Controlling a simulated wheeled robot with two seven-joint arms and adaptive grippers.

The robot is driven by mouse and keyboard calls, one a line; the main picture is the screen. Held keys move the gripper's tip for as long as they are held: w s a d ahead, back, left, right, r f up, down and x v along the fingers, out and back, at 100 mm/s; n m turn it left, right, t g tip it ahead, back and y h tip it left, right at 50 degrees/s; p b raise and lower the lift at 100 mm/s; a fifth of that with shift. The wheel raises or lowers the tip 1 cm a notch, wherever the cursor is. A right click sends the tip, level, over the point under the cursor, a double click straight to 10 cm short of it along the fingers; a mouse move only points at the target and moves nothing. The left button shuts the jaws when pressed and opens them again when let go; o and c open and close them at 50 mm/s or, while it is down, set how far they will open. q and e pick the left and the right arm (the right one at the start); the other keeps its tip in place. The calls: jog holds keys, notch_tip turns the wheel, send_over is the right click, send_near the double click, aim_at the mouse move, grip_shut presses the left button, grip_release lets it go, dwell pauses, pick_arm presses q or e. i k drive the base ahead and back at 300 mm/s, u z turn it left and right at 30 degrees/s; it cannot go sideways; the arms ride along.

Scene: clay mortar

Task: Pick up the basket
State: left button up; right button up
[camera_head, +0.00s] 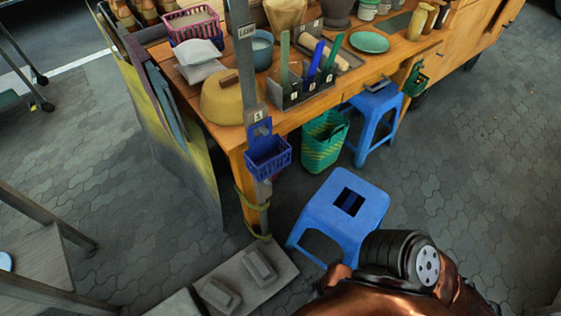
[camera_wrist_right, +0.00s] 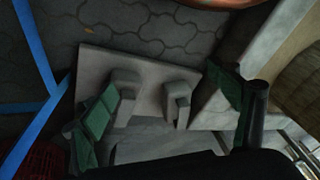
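Several baskets show in the head view. A green woven basket (camera_head: 323,146) stands on the ground under the table, beside a blue stool. A small blue basket (camera_head: 268,157) hangs on the grey post at the table corner. A pink basket (camera_head: 192,27) sits on the table top, and a small dark green basket (camera_head: 415,82) hangs at the table's right side. My right gripper (camera_wrist_right: 166,112) is open and empty in the right wrist view, its green-padded fingers wide apart above a grey slab. My left gripper is not in view.
A blue stool (camera_head: 340,215) stands in front of the table, another (camera_head: 374,118) beside it. A grey slab with blocks (camera_head: 250,280) lies by the table leg. A dark red lattice object (camera_wrist_right: 38,160) shows in the wrist view. Paving at right is clear.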

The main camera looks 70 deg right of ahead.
aim_at(264, 158)
jog(key=z, duration=1.5)
